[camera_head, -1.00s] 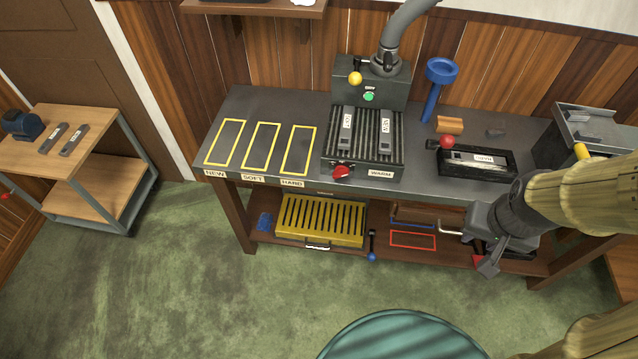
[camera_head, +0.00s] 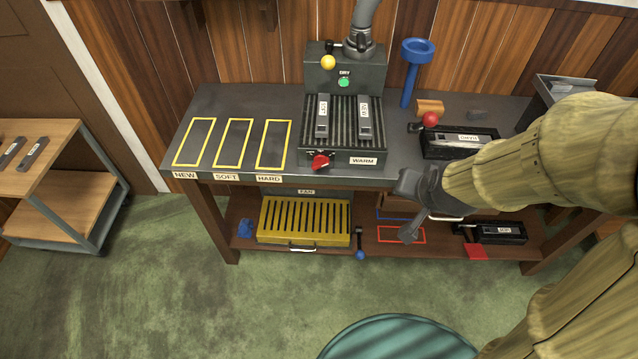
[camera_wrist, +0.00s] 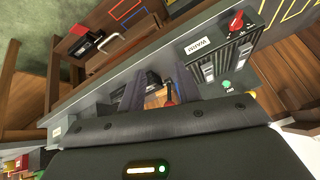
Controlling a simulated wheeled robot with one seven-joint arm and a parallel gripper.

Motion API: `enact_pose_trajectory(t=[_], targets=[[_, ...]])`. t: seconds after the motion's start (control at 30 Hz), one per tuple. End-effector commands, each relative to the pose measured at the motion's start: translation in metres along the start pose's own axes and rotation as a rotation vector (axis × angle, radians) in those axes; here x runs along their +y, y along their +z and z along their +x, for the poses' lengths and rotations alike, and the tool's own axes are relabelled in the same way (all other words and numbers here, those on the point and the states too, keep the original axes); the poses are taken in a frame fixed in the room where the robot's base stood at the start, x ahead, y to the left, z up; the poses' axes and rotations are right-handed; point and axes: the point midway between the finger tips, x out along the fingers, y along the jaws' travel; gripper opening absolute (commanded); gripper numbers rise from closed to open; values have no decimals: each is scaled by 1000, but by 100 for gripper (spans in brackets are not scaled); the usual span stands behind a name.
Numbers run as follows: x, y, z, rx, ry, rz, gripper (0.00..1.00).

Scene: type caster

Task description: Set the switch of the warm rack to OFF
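The warm rack (camera_head: 343,130) is a dark ribbed box on the bench, with a WARM label (camera_head: 363,161) on its front. Its switch is a red knob (camera_head: 320,161) at the front left; I cannot read its setting. Two dark bars lie on the ribs. In the wrist view the rack (camera_wrist: 220,62) is at upper right, with the red switch (camera_wrist: 236,22) at its far corner. My gripper (camera_head: 409,236) is in front of the bench, right of and below the switch, apart from it. In the wrist view its two fingers (camera_wrist: 158,82) are spread, with nothing held.
A box with a green DRY button (camera_head: 344,82) and yellow-knobbed lever (camera_head: 328,62) stands behind the rack. A red-knobbed black device (camera_head: 460,143) is to the right. Yellow outlines (camera_head: 233,143) mark bare benchtop at left. A yellow grille (camera_head: 303,220) sits below.

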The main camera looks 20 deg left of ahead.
Motion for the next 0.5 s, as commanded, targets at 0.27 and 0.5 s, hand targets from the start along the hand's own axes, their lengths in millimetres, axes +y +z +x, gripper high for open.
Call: enact_pose_trajectory(t=[0.27,0.5], targets=[[-60,22,74,225,-149,118,34],[-105,45,110,399,-275,240,34]])
